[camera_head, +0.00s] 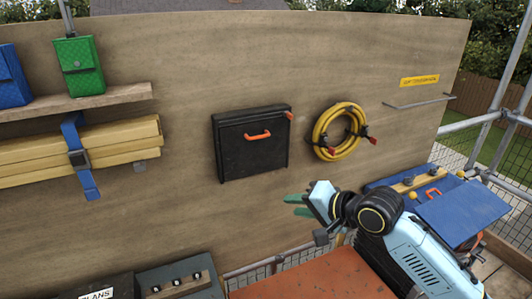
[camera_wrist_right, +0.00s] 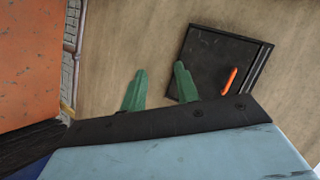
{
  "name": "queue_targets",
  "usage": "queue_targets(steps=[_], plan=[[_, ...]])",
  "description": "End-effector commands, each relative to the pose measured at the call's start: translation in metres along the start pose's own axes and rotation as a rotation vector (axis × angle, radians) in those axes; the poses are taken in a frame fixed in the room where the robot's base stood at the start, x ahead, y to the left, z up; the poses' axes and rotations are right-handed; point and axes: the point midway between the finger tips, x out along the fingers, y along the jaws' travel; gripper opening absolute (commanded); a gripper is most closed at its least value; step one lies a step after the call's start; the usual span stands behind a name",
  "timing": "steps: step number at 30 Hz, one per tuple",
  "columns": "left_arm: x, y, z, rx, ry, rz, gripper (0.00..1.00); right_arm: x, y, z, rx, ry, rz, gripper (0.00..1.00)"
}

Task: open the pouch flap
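A green pouch (camera_head: 78,65) with its flap down stands on the wooden shelf at the upper left. A blue pouch (camera_head: 12,78) stands left of it, cut by the picture edge; its flap also looks closed. My right gripper (camera_head: 297,205) is far to the right of both pouches, below the black wall case. In the right wrist view its two green fingers (camera_wrist_right: 160,70) are apart with nothing between them. Neither pouch shows in the wrist view. My left gripper is out of view.
A black case (camera_head: 250,155) with an orange handle hangs on the board; the wrist view shows it too (camera_wrist_right: 215,70). A coiled yellow hose (camera_head: 324,144) hangs right of it. Strapped yellow boards (camera_head: 120,142) hang below the shelf (camera_head: 125,94). An orange surface (camera_head: 315,275) lies below.

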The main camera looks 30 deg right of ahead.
Motion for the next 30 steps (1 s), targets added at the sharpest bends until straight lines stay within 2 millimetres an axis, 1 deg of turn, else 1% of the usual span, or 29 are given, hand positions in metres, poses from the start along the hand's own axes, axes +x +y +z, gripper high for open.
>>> queue_targets(steps=[1, 3, 6, 9, 11, 13, 17, 24, 30], plan=[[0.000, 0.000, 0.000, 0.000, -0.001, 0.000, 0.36, -0.005, -0.023, -0.028, 0.084, 0.026, -0.066, 0.31], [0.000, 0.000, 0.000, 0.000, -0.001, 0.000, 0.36, -0.014, -0.050, -0.054, 0.209, 0.037, -0.149, 0.31], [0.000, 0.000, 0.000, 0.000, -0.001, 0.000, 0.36, -0.025, -0.077, -0.081, 0.336, 0.040, -0.237, 0.31], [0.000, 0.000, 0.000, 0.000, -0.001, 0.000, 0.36, -0.032, -0.091, -0.095, 0.408, 0.036, -0.285, 0.31], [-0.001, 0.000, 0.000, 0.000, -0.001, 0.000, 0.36, -0.032, -0.096, -0.098, 0.426, 0.034, -0.298, 0.31], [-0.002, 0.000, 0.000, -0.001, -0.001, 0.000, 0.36, -0.028, -0.098, -0.099, 0.435, 0.033, -0.302, 0.31], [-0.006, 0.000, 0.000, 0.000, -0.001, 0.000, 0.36, -0.011, -0.104, -0.101, 0.433, 0.032, -0.302, 0.31], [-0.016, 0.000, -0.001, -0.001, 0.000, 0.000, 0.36, 0.038, -0.118, -0.106, 0.433, 0.034, -0.301, 0.31], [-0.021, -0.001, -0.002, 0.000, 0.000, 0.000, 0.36, 0.072, -0.127, -0.108, 0.431, 0.034, -0.299, 0.31]])
